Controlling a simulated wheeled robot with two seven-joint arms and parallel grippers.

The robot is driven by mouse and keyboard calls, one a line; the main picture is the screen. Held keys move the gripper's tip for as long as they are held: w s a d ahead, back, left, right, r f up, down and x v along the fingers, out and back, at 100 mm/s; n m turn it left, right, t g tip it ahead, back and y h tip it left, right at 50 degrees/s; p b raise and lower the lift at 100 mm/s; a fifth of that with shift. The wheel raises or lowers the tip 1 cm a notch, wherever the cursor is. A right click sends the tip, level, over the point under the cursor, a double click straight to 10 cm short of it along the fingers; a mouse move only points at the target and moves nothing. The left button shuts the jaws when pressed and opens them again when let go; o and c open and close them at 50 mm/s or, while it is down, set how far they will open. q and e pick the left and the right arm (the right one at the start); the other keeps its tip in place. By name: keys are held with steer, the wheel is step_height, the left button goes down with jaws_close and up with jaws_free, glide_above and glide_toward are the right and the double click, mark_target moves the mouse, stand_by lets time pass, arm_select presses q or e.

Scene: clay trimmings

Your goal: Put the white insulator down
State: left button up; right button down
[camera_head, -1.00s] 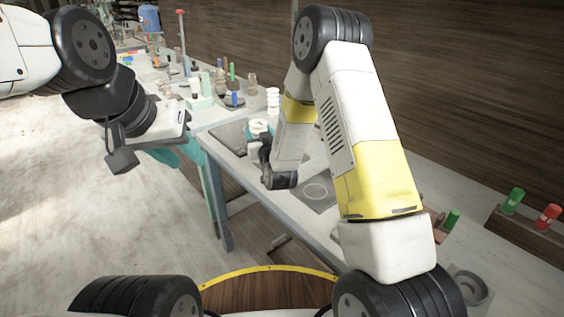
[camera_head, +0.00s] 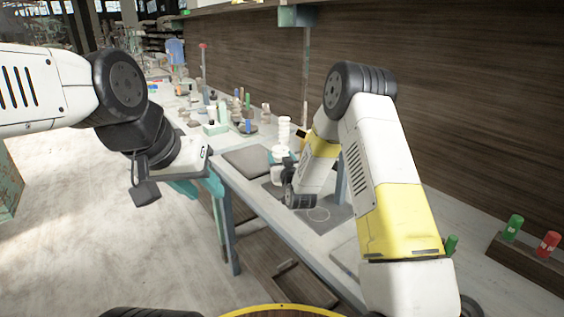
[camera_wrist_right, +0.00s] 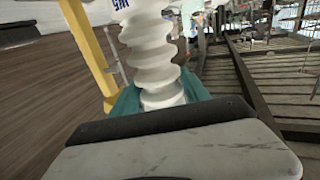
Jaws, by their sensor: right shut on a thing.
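The white insulator (camera_head: 284,132), a ribbed upright piece, stands in my right gripper (camera_head: 283,157) over the worktable. In the right wrist view the insulator (camera_wrist_right: 150,45) fills the upper middle, its lower end between the teal fingers (camera_wrist_right: 160,95). The gripper is shut on it. The arm and wrist hide what lies directly below, so I cannot tell if it touches anything. My left gripper (camera_head: 195,187) hangs off the table's left side; its teal fingers show only partly, and nothing is seen in them.
A dark grey board (camera_head: 240,163) lies left of the insulator. Several bottles and small tools (camera_head: 235,112) crowd the table's far end. A rack with green and red pieces (camera_head: 520,250) is at right.

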steer(key=w+f, duration=0.3)
steer(key=shift+w+d+f, duration=0.25)
steer(key=shift+f, duration=0.05)
stand_by(0.3)
steer(key=c, duration=0.5)
jaws_free()
steer(key=shift+f, duration=0.25)
